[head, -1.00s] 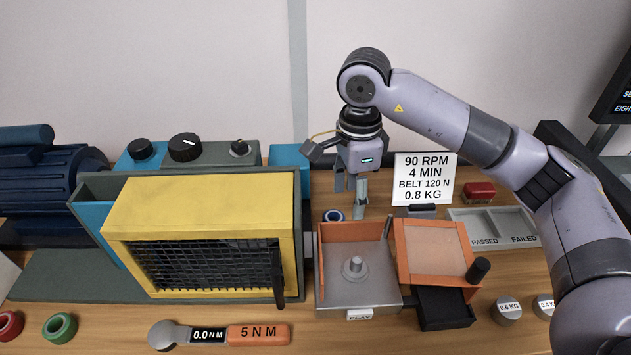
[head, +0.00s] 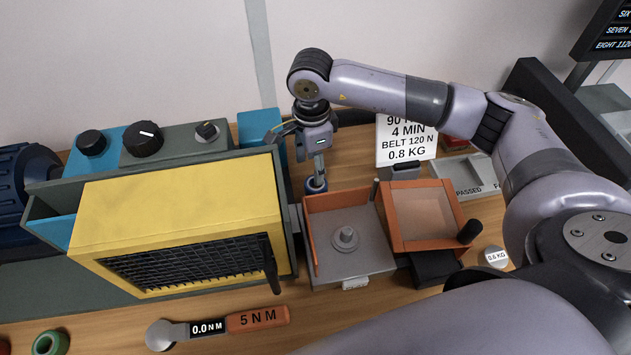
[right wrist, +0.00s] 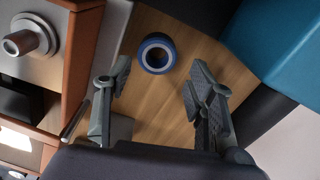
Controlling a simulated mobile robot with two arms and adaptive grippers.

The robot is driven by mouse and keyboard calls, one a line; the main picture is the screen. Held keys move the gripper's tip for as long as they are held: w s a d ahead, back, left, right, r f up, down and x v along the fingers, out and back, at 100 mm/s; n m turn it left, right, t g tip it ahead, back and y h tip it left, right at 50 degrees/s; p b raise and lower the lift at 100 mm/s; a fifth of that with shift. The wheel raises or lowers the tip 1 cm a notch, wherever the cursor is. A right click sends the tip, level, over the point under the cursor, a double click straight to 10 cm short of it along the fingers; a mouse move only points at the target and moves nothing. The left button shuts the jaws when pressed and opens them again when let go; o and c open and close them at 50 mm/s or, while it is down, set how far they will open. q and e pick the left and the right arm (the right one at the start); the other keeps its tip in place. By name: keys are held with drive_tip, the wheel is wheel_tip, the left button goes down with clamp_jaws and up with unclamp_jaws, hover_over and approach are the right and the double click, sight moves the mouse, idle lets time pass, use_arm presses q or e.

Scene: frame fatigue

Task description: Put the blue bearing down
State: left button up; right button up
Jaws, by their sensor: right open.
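The blue bearing (head: 316,184) is a small ring on the wooden table, behind the left corner of the orange-walled tray and right of the yellow-fronted machine. In the right wrist view the blue bearing (right wrist: 157,53) lies flat on the wood, its dark hole facing up. My right gripper (head: 319,170) points down just over it. In the right wrist view my right gripper (right wrist: 158,78) has its fingers spread wide, with the ring between and beyond the tips, apart from both. My left gripper is not in view.
The orange-walled tray (head: 312,232) with a grey post (head: 345,237) stands close in front. The yellow-fronted machine (head: 180,205) and a blue block (head: 260,128) crowd the left. An orange-framed box (head: 425,212) and a sign (head: 405,140) are to the right.

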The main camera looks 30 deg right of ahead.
drive_tip(key=shift+f, duration=0.7)
drive_tip(key=shift+s+d+f+p, duration=0.1)
drive_tip(key=shift+f+p, duration=0.1)
drive_tip(key=shift+p, duration=0.1)
drive_tip(key=f, duration=0.1)
drive_tip(key=f+p, duration=0.1)
drive_tip(key=f, duration=0.1)
drive_tip(key=shift+s+d+f+p, duration=0.1)
drive_tip(key=shift+d+f+p, duration=0.2)
drive_tip(key=shift+p, duration=0.1)
drive_tip(key=shift+f, duration=0.65)
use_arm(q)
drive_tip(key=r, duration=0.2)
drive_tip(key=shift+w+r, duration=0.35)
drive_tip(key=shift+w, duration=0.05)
use_arm(e)
drive_tip(key=shift+c, duration=0.3)
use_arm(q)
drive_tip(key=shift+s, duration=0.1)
use_arm(e)
drive_tip(key=c, duration=0.9)
drive_tip(key=shift+r, duration=0.1)
drive_tip(key=shift+c, duration=0.2)
